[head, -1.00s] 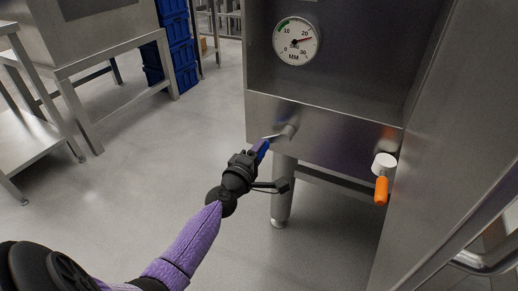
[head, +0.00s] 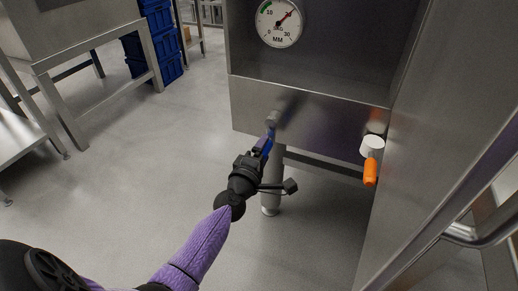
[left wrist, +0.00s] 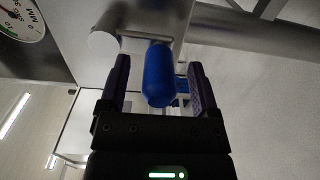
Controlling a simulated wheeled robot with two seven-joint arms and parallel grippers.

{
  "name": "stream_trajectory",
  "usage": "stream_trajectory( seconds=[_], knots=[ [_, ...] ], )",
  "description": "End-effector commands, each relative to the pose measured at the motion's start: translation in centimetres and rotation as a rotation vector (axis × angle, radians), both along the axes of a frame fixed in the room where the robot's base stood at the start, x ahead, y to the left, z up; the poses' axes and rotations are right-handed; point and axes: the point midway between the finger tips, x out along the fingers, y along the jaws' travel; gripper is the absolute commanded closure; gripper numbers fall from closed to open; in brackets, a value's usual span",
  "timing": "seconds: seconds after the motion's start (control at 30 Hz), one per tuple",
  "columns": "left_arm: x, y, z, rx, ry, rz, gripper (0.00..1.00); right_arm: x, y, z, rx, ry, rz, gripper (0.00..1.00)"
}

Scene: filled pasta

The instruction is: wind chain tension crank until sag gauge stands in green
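The sag gauge (head: 278,22) is a round white dial on the steel machine. Its red needle points to the upper right, near 20, and the green band is at the upper left, near 10. It also shows in part in the left wrist view (left wrist: 20,20). The metal crank (head: 274,118) is on the front panel below, with a blue handle (left wrist: 159,75). My left gripper (head: 266,143) is around the blue handle, which hangs below the hub. In the left wrist view its fingers stand on either side with gaps, so it is open. My right gripper is not in view.
A white knob (head: 372,145) with an orange handle (head: 371,172) sits to the right on the machine. A machine leg (head: 271,195) stands just behind my gripper.

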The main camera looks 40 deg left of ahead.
Motion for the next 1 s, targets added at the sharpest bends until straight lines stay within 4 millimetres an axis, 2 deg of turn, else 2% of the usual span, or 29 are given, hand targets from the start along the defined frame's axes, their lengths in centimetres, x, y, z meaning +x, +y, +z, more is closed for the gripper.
stream_trajectory(
  seconds=[0.3, 0.8, 1.0],
  knots=[
    [-0.2, 0.0, 0.1, 0.000, -0.001, 0.001, 0.12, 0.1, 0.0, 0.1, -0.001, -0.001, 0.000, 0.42],
    [-8.0, -1.9, 0.0, 0.001, 0.000, 0.001, 0.12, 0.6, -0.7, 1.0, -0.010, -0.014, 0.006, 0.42],
    [-8.8, -2.1, 0.1, 0.000, -0.002, 0.001, 0.12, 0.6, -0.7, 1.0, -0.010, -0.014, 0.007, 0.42]
  ],
)
